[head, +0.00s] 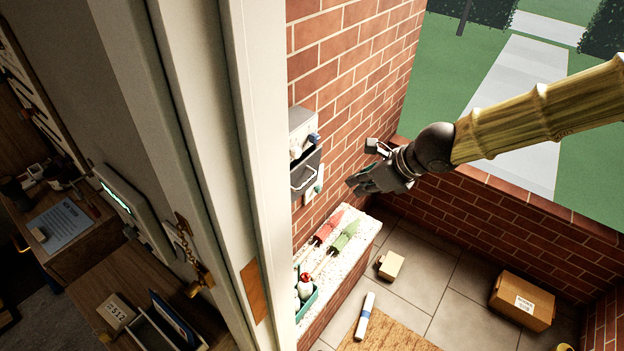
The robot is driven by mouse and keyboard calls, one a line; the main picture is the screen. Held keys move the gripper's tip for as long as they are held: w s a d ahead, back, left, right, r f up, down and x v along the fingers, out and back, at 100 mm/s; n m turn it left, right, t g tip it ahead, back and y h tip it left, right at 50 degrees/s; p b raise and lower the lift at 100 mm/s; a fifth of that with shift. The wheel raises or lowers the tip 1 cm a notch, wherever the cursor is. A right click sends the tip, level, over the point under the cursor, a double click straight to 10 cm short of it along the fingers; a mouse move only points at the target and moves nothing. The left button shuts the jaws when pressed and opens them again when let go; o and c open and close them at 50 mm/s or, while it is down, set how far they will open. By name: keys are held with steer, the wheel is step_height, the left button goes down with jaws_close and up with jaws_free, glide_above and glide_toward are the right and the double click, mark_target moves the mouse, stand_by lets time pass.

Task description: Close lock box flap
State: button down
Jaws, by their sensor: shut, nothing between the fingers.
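A pale grey box (302,122) is fixed to the brick wall just right of the door frame, and it looks like the lock box. A dark panel (308,160) with a light handle-like bar hangs below its front, seemingly the flap hanging down open. Small white and blue items show at the box's front; what they are is too small to tell. My gripper (353,184) is shut and empty. It is to the right of the panel in the picture, pointing left, with a visible gap between them. The door frame partly hides the box's left side.
A white door frame (262,150) stands close on the left. Below the box, a pale ledge (365,226) holds red and green folded umbrellas and a teal tray (309,303). A small box (391,265), a rolled paper (365,315) and a carton (522,300) lie on the tiled floor.

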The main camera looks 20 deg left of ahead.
steer(key=w+a+f+b, duration=0.2)
steer(key=w+a+f, duration=0.1)
steer(key=a+f, duration=0.4)
steer(key=shift+w+a+f, duration=0.15)
steer(key=shift+w+a, duration=0.2)
steer(key=shift+a, duration=0.8)
